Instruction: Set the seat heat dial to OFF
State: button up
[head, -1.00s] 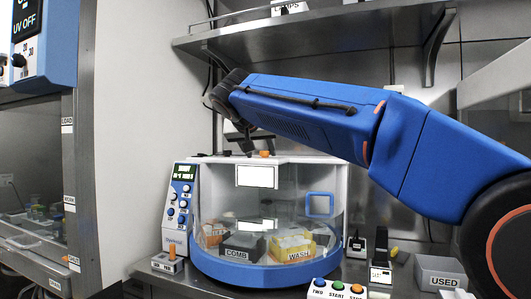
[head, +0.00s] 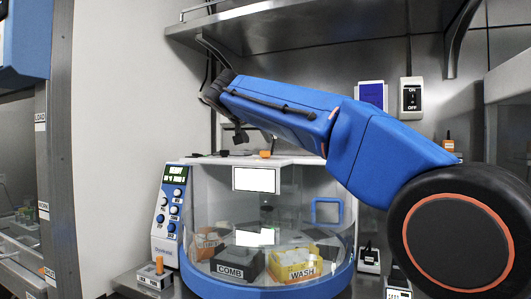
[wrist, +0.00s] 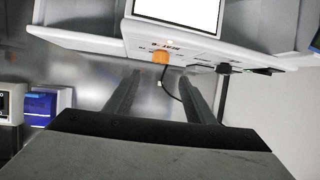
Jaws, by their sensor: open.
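A small orange dial (head: 265,154) sits on the top of the domed blue-and-white machine (head: 180,215). In the wrist view the orange dial (wrist: 161,57) is next to small printed lettering on a white panel, too small to read surely. My gripper (head: 241,136) is above the machine's top, a little left of the dial in the head view. In the wrist view my gripper (wrist: 160,76) is open and empty, its two dark fingers apart, with the dial in line with the gap between them. I cannot tell the dial's setting.
Under the clear dome are a COMB block (head: 236,264) and a yellow WASH rack (head: 295,264). A steel shelf (head: 320,25) hangs above my arm. An ON/OFF switch (head: 411,98) is on the back wall.

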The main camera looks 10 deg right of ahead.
aim_at(265, 154)
jog(key=x, duration=1.3)
jog(key=shift+w+f, duration=0.1)
jog(key=shift+f, duration=0.05)
jog(key=c, duration=1.1)
